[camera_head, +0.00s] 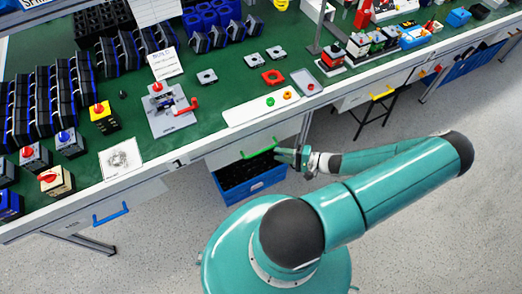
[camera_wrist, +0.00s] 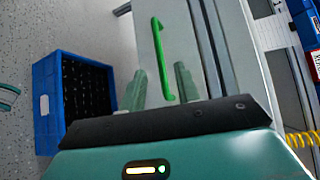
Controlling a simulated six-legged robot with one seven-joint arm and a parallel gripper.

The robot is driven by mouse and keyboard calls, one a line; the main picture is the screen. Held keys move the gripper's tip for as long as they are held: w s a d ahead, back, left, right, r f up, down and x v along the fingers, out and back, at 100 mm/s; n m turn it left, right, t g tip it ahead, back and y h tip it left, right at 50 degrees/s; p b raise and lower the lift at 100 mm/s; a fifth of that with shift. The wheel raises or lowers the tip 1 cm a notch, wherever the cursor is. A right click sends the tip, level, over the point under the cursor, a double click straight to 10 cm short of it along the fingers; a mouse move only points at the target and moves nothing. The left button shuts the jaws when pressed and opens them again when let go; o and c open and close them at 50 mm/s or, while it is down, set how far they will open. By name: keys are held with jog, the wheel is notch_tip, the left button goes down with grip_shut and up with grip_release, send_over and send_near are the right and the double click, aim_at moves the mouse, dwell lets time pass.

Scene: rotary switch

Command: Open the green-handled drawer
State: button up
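The green handle (camera_head: 259,148) is on a pale drawer front (camera_head: 225,156) under the workbench edge. In the wrist view the green handle (camera_wrist: 158,58) runs along the pale front (camera_wrist: 185,45). The drawer looks shut, though its edges are hard to make out. My gripper (camera_head: 278,154) is just right of the handle in the head view. In the wrist view my gripper (camera_wrist: 160,69) is open, with one finger on each side of the handle's lower end in the picture. No contact is visible, and the depth gap is unclear.
A blue crate (camera_head: 254,187) with dark contents stands on the floor below the drawer; it also shows in the wrist view (camera_wrist: 45,110). A blue handle (camera_head: 111,214) and a yellow handle (camera_head: 382,92) are along the bench. A rotary switch with red lever (camera_head: 183,107) stands on top.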

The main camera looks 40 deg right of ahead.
aim_at(262, 150)
jog(key=x, duration=0.8)
jog(key=shift+w, duration=0.1)
grip_shut()
